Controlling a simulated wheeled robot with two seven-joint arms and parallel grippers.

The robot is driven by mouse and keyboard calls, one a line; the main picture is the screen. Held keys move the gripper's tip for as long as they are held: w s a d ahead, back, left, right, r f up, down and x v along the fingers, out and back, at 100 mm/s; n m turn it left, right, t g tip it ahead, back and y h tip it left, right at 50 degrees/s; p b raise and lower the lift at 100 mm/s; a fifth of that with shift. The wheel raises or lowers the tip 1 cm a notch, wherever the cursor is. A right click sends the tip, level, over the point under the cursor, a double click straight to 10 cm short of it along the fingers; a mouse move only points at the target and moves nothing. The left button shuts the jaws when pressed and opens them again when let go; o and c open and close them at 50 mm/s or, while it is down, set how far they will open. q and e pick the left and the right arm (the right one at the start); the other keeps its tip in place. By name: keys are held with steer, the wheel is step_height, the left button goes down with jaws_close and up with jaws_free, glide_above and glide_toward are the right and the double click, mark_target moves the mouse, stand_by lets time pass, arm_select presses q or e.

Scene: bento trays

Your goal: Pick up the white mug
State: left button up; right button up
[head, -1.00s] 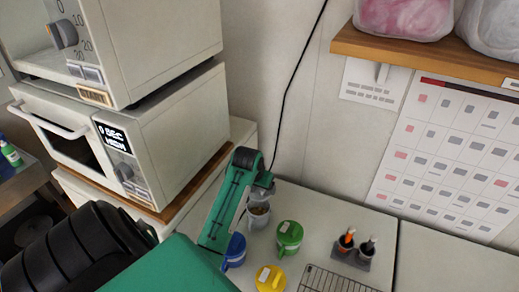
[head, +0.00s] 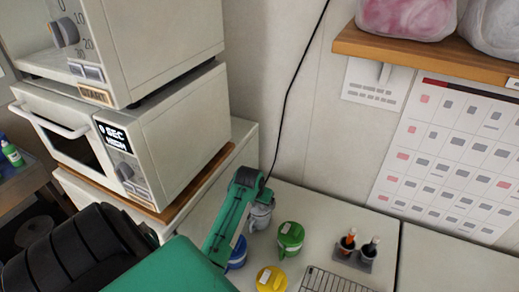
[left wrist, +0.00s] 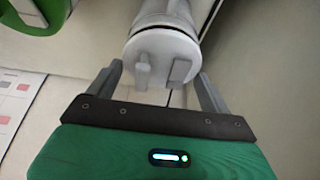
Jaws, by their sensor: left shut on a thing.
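The white mug (head: 261,217) stands near the wall end of the white counter, partly hidden behind my left arm and gripper. In the left wrist view the mug (left wrist: 165,48) is a pale round body seen close up, with the fingers of my left gripper (left wrist: 158,78) on either side of it. My left gripper (head: 264,198) is shut on the mug in the head view, though the contact itself is partly hidden. My right gripper is not in view.
A green mug (head: 290,238) stands close to the right, with a blue mug (head: 238,252) and a yellow mug (head: 271,280) nearer. A small holder (head: 356,254) and a wire rack (head: 332,282) are further right. The microwave (head: 180,135) stands to the left.

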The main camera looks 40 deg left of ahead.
arm_select(q)
steer(key=shift+r+p, duration=0.1)
steer(key=shift+p, duration=0.25)
stand_by(0.6)
steer(key=shift+f, duration=0.25)
stand_by(1.6)
steer(key=o, duration=0.9)
steer(key=shift+r, duration=3.5)
steer(key=shift+c, duration=0.5)
jaws_close()
